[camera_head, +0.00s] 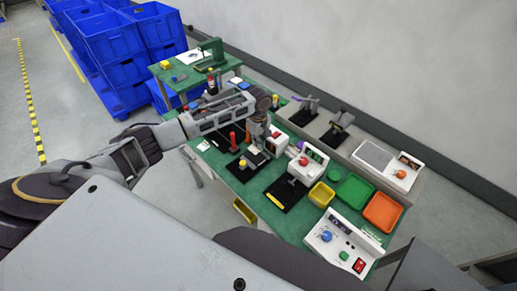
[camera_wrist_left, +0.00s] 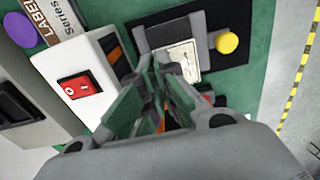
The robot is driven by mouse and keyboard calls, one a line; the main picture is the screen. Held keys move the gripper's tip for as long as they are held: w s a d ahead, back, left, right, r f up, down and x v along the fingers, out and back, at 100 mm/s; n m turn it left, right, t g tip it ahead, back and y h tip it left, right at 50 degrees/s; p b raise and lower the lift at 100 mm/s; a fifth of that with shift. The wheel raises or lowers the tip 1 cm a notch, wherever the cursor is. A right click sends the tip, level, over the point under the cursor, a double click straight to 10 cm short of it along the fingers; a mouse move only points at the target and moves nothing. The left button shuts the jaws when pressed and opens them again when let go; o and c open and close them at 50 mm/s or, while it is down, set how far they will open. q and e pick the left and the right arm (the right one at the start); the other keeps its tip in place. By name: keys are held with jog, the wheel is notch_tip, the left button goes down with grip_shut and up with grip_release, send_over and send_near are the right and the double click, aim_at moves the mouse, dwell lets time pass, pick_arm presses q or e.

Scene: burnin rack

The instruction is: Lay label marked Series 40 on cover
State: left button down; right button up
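My left gripper (camera_head: 258,128) hangs over the green bench among the small fixtures. In the left wrist view its fingertips (camera_wrist_left: 157,62) lie close together, with nothing clearly seen between them. I cannot tell whether they touch. A label (camera_wrist_left: 62,17) printed "LABEL Series" shows at the upper left of that view, cut off by the edge, so its number is out of sight. It lies apart from the fingers. A pale plate (camera_wrist_left: 183,57) on a black base is just beyond the fingertips. I cannot tell whether it is the cover. My right gripper does not show.
A white box with a red switch (camera_wrist_left: 80,88) stands close left of the fingers. A yellow knob (camera_wrist_left: 227,41) is to their right. Yellow, green (camera_head: 354,191) and orange (camera_head: 383,212) trays and a control box (camera_head: 340,245) occupy the near right. Blue crates (camera_head: 115,40) are stacked behind.

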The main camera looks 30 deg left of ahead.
pick_arm(q)
jog(key=shift+f, duration=0.35)
jog(key=shift+f, duration=1.9)
jog(key=shift+f, duration=0.1)
jog(key=c, duration=1.6)
grip_release()
jog(key=shift+c, duration=0.2)
jog(key=shift+r+b, duration=0.4)
jog(key=shift+r, duration=5.75)
